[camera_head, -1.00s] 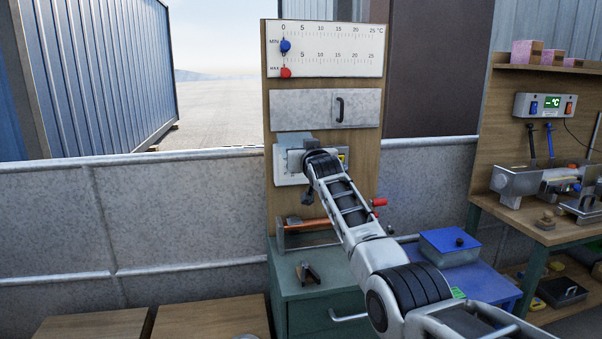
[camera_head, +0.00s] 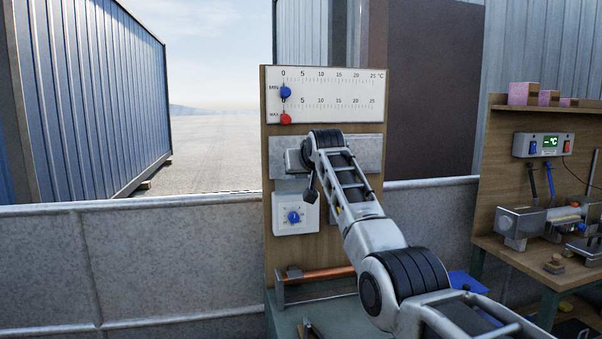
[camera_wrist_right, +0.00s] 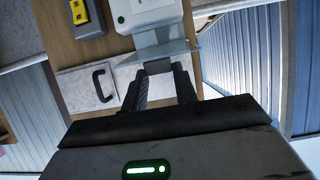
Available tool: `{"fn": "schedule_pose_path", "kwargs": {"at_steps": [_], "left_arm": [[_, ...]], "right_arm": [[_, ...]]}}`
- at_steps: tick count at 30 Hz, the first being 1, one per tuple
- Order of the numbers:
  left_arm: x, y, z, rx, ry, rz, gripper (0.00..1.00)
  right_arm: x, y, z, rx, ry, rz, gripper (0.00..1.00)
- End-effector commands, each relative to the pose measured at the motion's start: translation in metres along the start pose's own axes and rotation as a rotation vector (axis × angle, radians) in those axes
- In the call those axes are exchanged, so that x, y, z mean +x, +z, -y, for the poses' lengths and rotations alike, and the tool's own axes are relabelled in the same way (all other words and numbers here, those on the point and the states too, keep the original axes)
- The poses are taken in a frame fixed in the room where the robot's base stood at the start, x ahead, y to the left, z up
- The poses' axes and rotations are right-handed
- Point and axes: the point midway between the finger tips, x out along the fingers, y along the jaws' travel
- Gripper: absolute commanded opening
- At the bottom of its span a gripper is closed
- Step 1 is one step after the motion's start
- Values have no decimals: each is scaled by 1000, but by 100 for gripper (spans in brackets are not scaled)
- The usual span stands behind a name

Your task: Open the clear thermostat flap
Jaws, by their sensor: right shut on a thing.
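The white thermostat (camera_head: 283,226) with a blue dial is mounted on the wooden board, its front uncovered in the head view. In the right wrist view, the thermostat (camera_wrist_right: 150,31) is at the top with a small green light. The clear flap (camera_wrist_right: 183,49) stands out from it, and my right gripper (camera_wrist_right: 162,76) is shut on a bar at its edge. My left gripper is not in view.
The grey panel (camera_head: 365,151) with a black handle (camera_wrist_right: 101,82) is right behind my gripper. A temperature scale (camera_head: 335,95) with blue and red sliders is above.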

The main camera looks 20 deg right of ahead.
Motion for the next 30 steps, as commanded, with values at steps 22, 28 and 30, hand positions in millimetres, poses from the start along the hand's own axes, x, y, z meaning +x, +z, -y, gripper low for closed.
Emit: {"fn": "schedule_pose_path", "kwargs": {"at_steps": [22, 28, 30], "left_arm": [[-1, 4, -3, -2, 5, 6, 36], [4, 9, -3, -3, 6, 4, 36], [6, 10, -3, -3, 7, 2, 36]], "right_arm": [[1, 4, 0, -1, 0, 10, 51], [-12, 4, 0, -1, 0, 6, 51], [-21, 6, 0, -1, 0, 5, 51]]}}
